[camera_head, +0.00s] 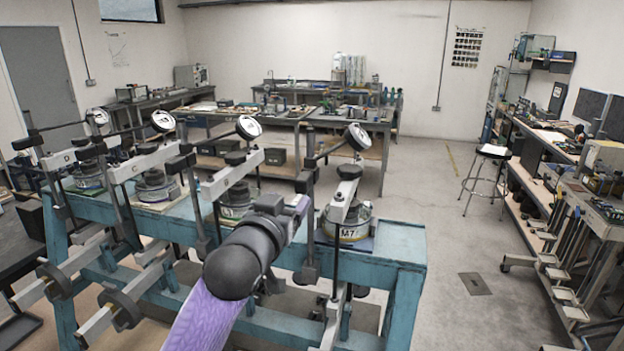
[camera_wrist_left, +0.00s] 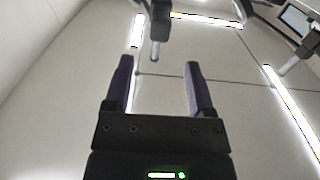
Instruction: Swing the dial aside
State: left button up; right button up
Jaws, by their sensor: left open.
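Several round white-faced dials stand on arms above a row of lever frames on the blue bench. In the head view they are the far-left dial (camera_head: 100,116), the second dial (camera_head: 163,121), the third dial (camera_head: 248,127) and the rightmost dial (camera_head: 356,136). My left gripper (camera_head: 299,206) is between the third and rightmost frames, lower than their dials. In the left wrist view its two fingers (camera_wrist_left: 158,82) are apart with nothing held. A dark fitting with a pale rod tip (camera_wrist_left: 155,50) shows beyond the gap; I cannot tell which frame it belongs to.
The blue bench (camera_head: 400,243) carries the frames, with weighted lever bars (camera_head: 125,308) jutting toward me at left. A weight marked M7 (camera_head: 345,232) sits under the rightmost frame. Open floor (camera_head: 450,270), a stool (camera_head: 490,170) and a cluttered side bench lie to the right.

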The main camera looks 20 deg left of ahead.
aim_at(300, 187)
pick_arm(q)
jog(key=w, duration=0.8)
jog(key=shift+d, duration=0.15)
grip_shut()
dwell(1.1)
